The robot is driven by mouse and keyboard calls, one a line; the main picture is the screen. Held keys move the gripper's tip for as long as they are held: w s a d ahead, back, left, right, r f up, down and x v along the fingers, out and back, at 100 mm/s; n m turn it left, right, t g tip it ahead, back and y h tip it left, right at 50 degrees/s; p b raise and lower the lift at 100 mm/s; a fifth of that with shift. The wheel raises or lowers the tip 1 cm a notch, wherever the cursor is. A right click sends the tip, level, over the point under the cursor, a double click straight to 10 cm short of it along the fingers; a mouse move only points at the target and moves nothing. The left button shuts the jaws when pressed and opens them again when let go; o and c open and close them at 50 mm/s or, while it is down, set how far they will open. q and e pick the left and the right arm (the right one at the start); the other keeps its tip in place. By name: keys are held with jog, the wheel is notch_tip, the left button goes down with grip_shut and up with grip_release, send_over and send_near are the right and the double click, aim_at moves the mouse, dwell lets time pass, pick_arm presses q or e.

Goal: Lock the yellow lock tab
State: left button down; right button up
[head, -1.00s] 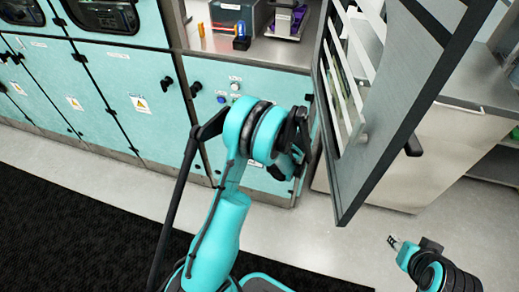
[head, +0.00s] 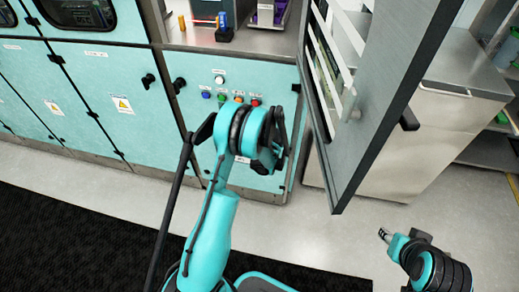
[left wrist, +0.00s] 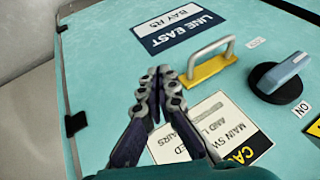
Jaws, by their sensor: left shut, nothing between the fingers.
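In the left wrist view, the yellow lock tab (left wrist: 212,75) is a yellow bar on a teal panel, with a pale handle-like loop (left wrist: 212,55) over it. My left gripper (left wrist: 160,72) is shut and empty just left of the tab, with a visible gap between them in the picture; the depth gap is hard to judge. In the head view, my left arm hides its fingers and the tab. My right gripper (head: 384,234) is at the lower right of the head view, away from the panel, too small to read.
A black rotary switch (left wrist: 278,82) with a grey-blue handle is right of the tab. Labels lie above and below the tab. In the head view, an open framed door (head: 372,110) stands right of my left arm. Buttons (head: 238,99) are on the cabinet front above the arm.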

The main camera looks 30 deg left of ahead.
pick_arm(q)
jog(key=a, duration=0.2)
jog(key=a+b, duration=0.1)
jog(key=a, duration=0.1)
jog(key=shift+s+f, duration=0.15)
jog(key=shift+s, duration=0.05)
jog(key=a, duration=0.3)
jog(key=shift+s+a, duration=0.2)
jog(key=shift+s, duration=0.2)
jog(key=shift+d, duration=0.1)
